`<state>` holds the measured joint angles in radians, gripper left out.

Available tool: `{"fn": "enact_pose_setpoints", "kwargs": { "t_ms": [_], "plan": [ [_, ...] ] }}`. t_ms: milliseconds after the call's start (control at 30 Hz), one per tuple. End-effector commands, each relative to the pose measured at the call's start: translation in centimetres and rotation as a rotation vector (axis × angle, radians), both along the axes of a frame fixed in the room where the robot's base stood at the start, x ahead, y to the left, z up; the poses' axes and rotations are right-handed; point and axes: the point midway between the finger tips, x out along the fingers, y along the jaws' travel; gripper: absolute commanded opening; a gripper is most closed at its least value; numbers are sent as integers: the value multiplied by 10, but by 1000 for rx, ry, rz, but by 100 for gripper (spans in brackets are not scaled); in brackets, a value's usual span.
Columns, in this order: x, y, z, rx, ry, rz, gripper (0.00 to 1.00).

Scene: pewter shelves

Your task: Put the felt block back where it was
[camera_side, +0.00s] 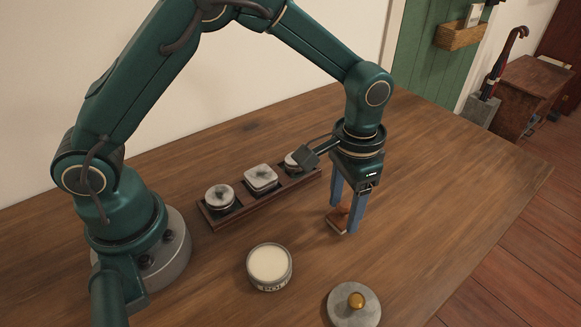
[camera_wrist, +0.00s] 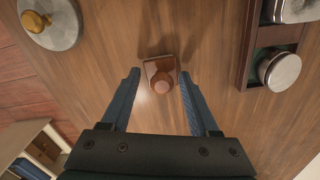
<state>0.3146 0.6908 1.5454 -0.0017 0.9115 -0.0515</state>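The felt block (camera_side: 337,222) is a small reddish-brown block on the table; no felt surface shows. In the wrist view the felt block (camera_wrist: 154,68) has a square base and a round knob. My gripper (camera_side: 344,217) points down over it with its blue fingers on either side. In the wrist view my gripper (camera_wrist: 159,75) is open, with a gap between each finger and the block. From the side, the fingers partly hide the block, and I cannot tell the exact height of the fingertips above the table.
A dark wooden rack (camera_side: 244,221) with several lidded jars stands behind, to the left. An open round tin (camera_side: 270,267) with pale contents stands at front left. A grey lid with a brass knob (camera_side: 356,300) lies at the front. The table to the right is clear.

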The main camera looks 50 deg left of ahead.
Motion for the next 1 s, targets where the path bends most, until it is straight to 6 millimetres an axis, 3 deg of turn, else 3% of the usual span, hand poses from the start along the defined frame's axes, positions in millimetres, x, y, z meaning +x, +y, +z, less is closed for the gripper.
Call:
{"fn": "enact_pose_setpoints", "kwargs": {
  "t_ms": [367, 467, 800, 1000],
  "plan": [
    [0, 0, 6, 0, -1, 0, 63],
    [1, 0, 20, -1, -5, 0, 63],
    [2, 0, 93, -2, -7, 0, 63],
    [1, 0, 115, 1, -1, 0, 63]
  ]
}}
